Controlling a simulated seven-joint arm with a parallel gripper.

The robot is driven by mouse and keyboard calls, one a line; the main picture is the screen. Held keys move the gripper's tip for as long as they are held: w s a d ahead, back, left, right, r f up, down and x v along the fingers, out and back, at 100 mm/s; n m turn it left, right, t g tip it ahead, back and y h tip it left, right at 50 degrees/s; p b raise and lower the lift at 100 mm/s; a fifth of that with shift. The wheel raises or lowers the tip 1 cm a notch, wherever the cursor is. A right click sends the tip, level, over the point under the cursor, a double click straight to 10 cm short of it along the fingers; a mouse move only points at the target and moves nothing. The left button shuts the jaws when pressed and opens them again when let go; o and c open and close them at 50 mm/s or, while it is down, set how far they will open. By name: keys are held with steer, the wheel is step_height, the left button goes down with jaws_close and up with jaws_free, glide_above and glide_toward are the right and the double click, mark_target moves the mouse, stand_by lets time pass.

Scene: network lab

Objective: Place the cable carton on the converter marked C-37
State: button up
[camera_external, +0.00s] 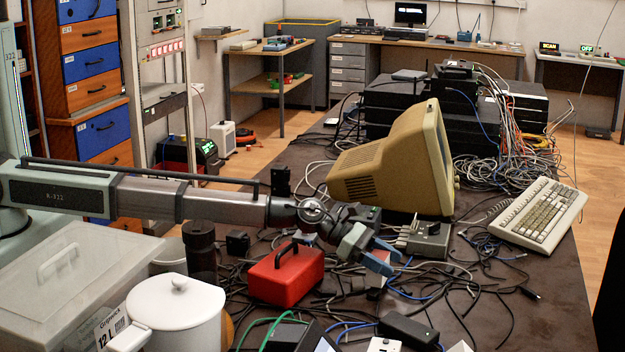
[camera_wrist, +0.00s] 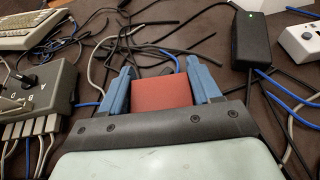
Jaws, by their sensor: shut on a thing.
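My gripper (camera_external: 382,257) is over the cluttered table, right of the red handled case. In the wrist view, its two blue fingers (camera_wrist: 160,70) are shut on a small dull-red box (camera_wrist: 162,92), which looks like the cable carton. The near part of this box is hidden behind the gripper's dark front bar. I cannot tell from these views whether the box touches the table. I can read no C-37 mark, so I cannot tell which device is that converter. A white box with a knob (camera_external: 385,344) and a black box with a green light (camera_external: 408,330) lie nearer the camera.
A grey switch box (camera_external: 428,240) with plugs stands behind my gripper. Beyond it are a beige monitor (camera_external: 392,165) and keyboard (camera_external: 538,212). The red case (camera_external: 286,276) and white pot (camera_external: 177,312) stand left. Loose cables cover much of the table; its right side (camera_external: 545,300) is clearer.

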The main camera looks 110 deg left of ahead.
step_height(320, 180, up, 7)
steer(key=shift+f, duration=0.1)
steer(key=shift+d+r, duration=0.15)
steer(key=shift+r, duration=0.2)
steer(key=d+r+m+h, duration=0.1)
steer(key=d+r, duration=0.1)
steer(key=d, duration=0.5)
steer(key=r+m+g+h, duration=0.2)
steer(key=m+g+h, duration=0.6)
steer(key=m+h, duration=0.25)
glide_above(290, 337)
steer(key=shift+m, duration=0.45)
steer(key=shift+f, duration=5)
steer(key=shift+f, duration=0.15)
